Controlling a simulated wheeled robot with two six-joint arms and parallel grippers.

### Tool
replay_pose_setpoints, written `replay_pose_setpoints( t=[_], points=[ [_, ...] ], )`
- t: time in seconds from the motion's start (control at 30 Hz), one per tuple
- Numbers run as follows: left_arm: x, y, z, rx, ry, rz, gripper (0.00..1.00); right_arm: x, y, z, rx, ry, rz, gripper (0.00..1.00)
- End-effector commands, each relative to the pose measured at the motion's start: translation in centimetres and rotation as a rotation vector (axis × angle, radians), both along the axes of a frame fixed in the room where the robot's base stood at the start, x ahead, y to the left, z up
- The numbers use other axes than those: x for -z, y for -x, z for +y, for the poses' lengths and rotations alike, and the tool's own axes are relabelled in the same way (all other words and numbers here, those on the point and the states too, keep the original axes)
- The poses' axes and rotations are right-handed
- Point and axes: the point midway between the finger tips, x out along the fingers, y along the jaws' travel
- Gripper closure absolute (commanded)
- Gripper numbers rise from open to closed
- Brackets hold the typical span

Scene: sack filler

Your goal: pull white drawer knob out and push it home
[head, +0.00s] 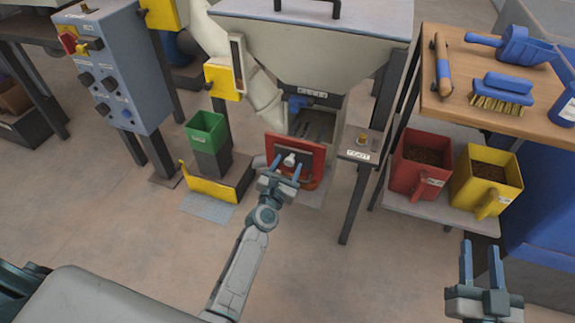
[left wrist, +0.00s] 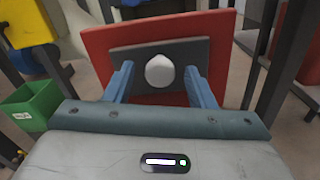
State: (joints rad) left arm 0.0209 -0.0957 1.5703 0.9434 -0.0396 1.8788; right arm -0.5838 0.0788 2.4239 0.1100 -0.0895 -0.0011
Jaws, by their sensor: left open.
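The white drawer knob (head: 289,159) sits on a dark grey plate fixed to a red drawer front (head: 313,151) below the hopper. In the left wrist view the round white knob (left wrist: 160,71) is centred between the blue fingers, with visible space on both sides. My left gripper (head: 286,166) is open in front of the drawer, its fingers on either side of the knob. I cannot tell whether the fingertips touch the grey plate (left wrist: 133,57). My right gripper (head: 481,262) is open and empty at the lower right, away from the drawer.
A sack-filler hopper (head: 330,45) stands above the drawer. A small stand (head: 360,153) with a label is just right of it. A green bin (head: 207,130) and yellow guard (head: 210,188) are left. A wooden bench (head: 500,110) with brushes and red and yellow tubs is right.

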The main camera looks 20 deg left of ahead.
Motion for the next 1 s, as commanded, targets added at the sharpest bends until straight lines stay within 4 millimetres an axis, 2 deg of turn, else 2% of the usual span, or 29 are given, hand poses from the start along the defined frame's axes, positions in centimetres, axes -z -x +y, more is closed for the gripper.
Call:
replay_pose_setpoints(
  t=[0.37, 0.6, 0.63, 0.83, 1.0],
  points=[
    [0.0, -0.6, 0.0, 0.000, 0.000, 0.000, 0.50, 0.0, 0.0, 0.0, 0.000, 0.000, -0.003, 0.64],
    [0.0, -0.6, 0.0, 0.000, 0.000, 0.000, 0.97, 0.0, 0.0, 0.0, 0.000, 0.001, -0.003, 0.64],
    [0.0, -0.6, 0.0, 0.000, 0.000, 0.000, 1.00, 0.0, 0.0, 0.0, 0.000, 0.001, -0.003, 0.64],
    [0.1, 0.1, 0.0, 0.000, 0.000, 0.002, 1.00, 0.0, 0.0, 0.0, 0.000, 0.001, -0.003, 0.64],
    [0.2, 3.3, 0.1, -0.001, 0.001, 0.004, 1.00, 0.1, 0.0, 0.0, 0.000, 0.001, 0.001, 0.64]
  ],
)
